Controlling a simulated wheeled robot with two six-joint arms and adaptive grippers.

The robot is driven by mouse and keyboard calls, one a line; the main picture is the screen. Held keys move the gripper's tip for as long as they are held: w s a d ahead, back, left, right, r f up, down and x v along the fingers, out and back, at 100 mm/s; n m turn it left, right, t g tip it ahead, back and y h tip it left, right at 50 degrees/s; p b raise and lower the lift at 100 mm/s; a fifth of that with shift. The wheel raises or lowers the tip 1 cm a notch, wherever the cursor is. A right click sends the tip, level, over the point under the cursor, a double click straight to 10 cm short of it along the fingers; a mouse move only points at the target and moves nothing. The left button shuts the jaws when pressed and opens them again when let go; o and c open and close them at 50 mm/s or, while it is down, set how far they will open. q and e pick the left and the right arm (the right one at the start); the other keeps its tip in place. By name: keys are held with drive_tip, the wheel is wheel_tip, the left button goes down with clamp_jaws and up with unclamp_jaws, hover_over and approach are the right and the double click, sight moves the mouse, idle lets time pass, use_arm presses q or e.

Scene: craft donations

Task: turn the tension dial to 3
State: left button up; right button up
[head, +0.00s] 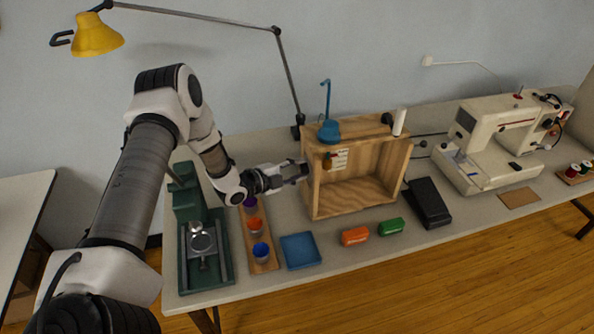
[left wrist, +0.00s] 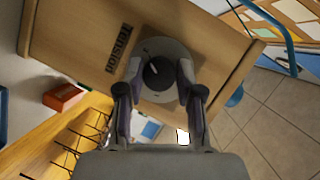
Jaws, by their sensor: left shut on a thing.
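The tension dial (left wrist: 158,74) is a dark round knob with a white pointer line, on a round grey plate on a wooden panel. Black lettering reading TENSION (left wrist: 120,48) is beside it. The scale marks are too small to read. In the head view, the panel is the left side of an open wooden box (head: 360,212), and the knob is hidden there. My left gripper (head: 303,172) reaches this side from the left. In the left wrist view, its two fingers lie on either side of the knob, shut on it. My right gripper is not in view.
A green press (head: 190,207), a wooden strip of small cups (head: 265,267) and a blue tray (head: 300,250) stand below my left arm. Orange (head: 355,236) and green (head: 391,227) blocks lie before the box. A black pedal (head: 428,203) and sewing machine (head: 500,140) are right.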

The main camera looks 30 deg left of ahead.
use_arm(q)
drive_tip(key=o, duration=1.2)
drive_tip(key=shift+c, duration=0.2)
